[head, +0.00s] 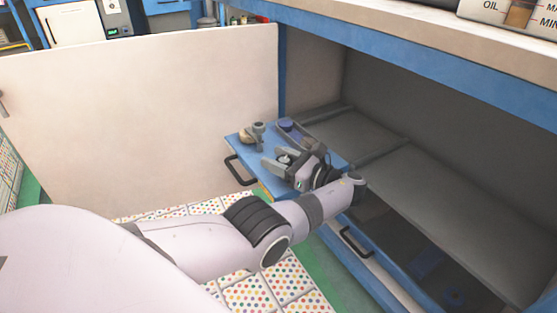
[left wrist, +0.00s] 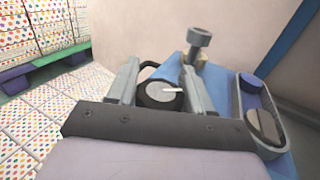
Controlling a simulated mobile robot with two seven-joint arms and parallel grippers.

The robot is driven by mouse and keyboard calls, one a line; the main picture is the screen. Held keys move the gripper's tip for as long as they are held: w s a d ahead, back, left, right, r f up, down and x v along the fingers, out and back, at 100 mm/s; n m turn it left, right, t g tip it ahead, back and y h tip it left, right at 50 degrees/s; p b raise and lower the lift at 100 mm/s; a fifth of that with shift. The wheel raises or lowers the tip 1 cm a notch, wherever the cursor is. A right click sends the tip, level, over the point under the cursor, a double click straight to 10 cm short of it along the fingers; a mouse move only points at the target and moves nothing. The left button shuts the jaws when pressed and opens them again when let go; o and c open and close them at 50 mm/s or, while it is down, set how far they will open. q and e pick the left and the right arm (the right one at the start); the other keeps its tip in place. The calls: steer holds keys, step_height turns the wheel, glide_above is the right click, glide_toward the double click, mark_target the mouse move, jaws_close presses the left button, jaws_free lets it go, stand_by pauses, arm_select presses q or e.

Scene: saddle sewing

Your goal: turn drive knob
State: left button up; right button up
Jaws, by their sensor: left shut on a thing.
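A round dark knob with a grey face and a white pointer line shows in the left wrist view (left wrist: 160,94). The pointer lies nearly level, towards the right of that picture. My left gripper (left wrist: 160,72) has one finger on each side of the knob and is shut on it. In the head view, my left gripper (head: 279,160) is over a pulled-out blue drawer top (head: 240,143), and its fingers and wrist hide most of the knob. My right gripper is in neither view.
A grey post-like part (left wrist: 199,38) stands just beyond the right finger. A grey oblong holder (left wrist: 240,95) with a blue round piece (left wrist: 251,82) is at the right. A large pale panel (head: 150,115) stands behind. Grey shelving (head: 440,190) lies right.

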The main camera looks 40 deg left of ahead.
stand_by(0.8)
arm_select(q)
steer(key=o, duration=1)
steer(key=shift+c, duration=0.2)
